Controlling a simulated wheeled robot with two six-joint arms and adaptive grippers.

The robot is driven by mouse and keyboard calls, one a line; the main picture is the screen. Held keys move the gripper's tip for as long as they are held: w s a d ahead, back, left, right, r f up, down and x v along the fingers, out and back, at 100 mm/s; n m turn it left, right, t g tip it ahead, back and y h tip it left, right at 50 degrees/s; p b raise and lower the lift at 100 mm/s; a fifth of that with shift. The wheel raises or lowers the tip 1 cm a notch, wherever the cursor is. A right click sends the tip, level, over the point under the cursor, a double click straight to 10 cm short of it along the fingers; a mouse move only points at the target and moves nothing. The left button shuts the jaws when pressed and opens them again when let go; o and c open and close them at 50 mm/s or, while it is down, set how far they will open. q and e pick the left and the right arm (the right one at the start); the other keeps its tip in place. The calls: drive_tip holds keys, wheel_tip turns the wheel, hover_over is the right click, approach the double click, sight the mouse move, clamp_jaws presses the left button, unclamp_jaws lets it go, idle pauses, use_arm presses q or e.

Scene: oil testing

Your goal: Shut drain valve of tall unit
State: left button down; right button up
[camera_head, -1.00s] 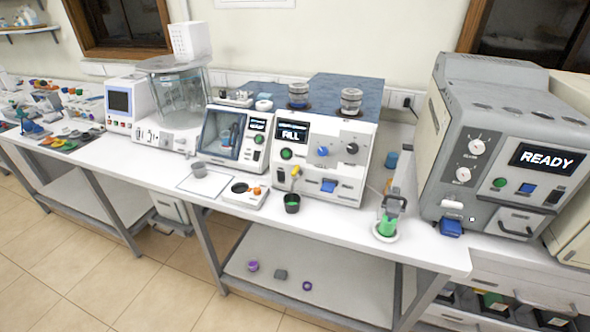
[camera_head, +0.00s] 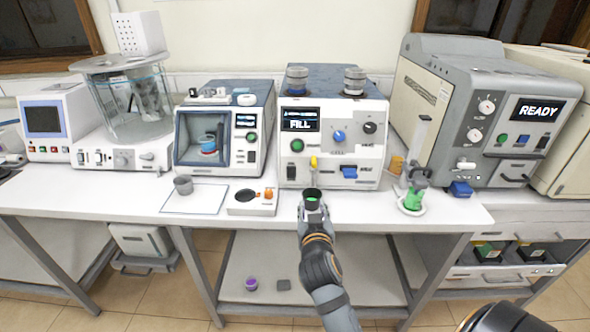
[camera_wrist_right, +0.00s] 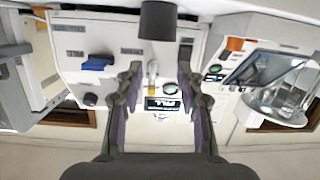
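The tall unit (camera_head: 372,152) is a white box with a blue top and a screen reading FILL. Its drain valve is a small yellow-tipped lever (camera_head: 313,163) low on the front, above a dark cup with green inside (camera_head: 312,195). My right gripper (camera_head: 313,208) is in front of the unit by the cup; its fingers are partly hidden by its own wrist. The right wrist view is upside down. There my right gripper (camera_wrist_right: 160,72) is open and empty, with the valve lever (camera_wrist_right: 153,76) showing between its fingers. The cup (camera_wrist_right: 157,20) shows at the top. My left gripper is out of view.
A smaller unit (camera_head: 262,150) with a window stands to the left. A white tray (camera_head: 250,208) and a grey cup (camera_head: 183,185) are on the bench. A green item on a white base (camera_head: 412,203) and a grey READY machine (camera_head: 495,135) stand to the right.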

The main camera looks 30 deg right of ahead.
drive_tip(key=m+t+h, duration=0.1)
drive_tip(key=t+h, duration=0.1)
approach(314, 165)
drive_tip(key=p+x, duration=0.2)
drive_tip(key=x, duration=0.9)
drive_tip(key=shift+r, duration=0.1)
clamp_jaws()
